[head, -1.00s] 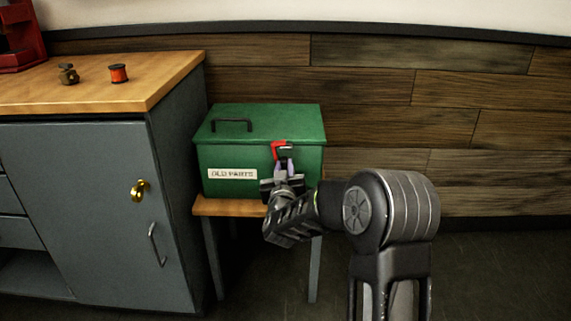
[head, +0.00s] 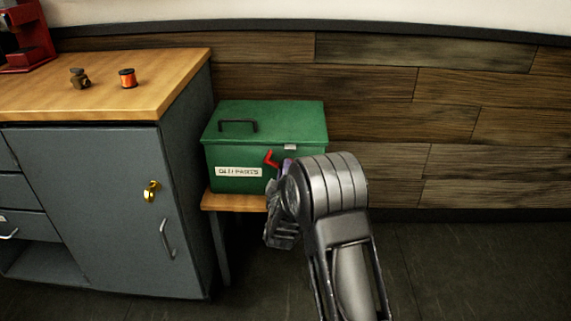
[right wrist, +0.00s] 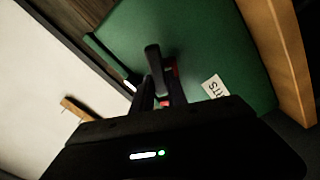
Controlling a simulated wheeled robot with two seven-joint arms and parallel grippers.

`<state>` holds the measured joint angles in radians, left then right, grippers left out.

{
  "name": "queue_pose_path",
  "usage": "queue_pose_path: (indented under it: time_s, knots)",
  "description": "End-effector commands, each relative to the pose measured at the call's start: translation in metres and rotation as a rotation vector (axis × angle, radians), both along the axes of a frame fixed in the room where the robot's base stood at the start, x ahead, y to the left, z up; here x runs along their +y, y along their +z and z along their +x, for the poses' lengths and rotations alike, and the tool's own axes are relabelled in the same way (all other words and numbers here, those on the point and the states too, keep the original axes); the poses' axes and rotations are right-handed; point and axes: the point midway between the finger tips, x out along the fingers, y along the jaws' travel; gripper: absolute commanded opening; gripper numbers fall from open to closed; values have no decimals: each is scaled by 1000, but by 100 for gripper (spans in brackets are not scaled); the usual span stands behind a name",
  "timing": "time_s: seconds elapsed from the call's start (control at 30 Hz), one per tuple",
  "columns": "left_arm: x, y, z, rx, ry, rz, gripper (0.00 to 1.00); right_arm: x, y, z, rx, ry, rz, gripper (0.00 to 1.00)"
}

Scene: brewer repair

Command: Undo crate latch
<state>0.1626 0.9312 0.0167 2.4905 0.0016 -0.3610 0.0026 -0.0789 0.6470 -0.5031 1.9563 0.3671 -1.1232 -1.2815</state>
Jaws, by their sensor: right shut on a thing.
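The green crate (head: 290,125), labelled "OLD PARTS" (head: 238,172), stands with its lid down and a dark handle (head: 238,126) on top. Its red latch (head: 271,158) sticks out at an angle from the front, right of the label. A small pale plate (head: 290,147) shows just under the lid edge. My right gripper (head: 287,164) is at the latch, mostly hidden by my own arm. In the right wrist view, the gripper fingers (right wrist: 158,92) are shut, with red of the latch (right wrist: 171,72) showing at them. My left gripper is out of view.
The crate rests on a small wooden-topped stand (head: 232,202). A grey cabinet (head: 95,200) with a wooden top stands close on the left, with a brass knob (head: 151,191) and an orange spool (head: 127,78). Floor on the right is clear.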

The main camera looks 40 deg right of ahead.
Motion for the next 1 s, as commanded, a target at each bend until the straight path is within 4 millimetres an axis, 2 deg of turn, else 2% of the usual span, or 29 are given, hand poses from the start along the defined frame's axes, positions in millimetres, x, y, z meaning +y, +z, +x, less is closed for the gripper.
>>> queue_pose_path:
  time_s: [0.23,0.8,0.83,1.0]
  knots:
    - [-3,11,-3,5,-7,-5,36,2,-1,1,74,2,-97,0]
    - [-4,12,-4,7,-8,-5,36,1,-3,1,99,1,-130,0]
    - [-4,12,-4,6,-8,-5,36,1,-3,1,99,1,-130,21]
    - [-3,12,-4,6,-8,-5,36,1,-3,1,98,1,-128,35]
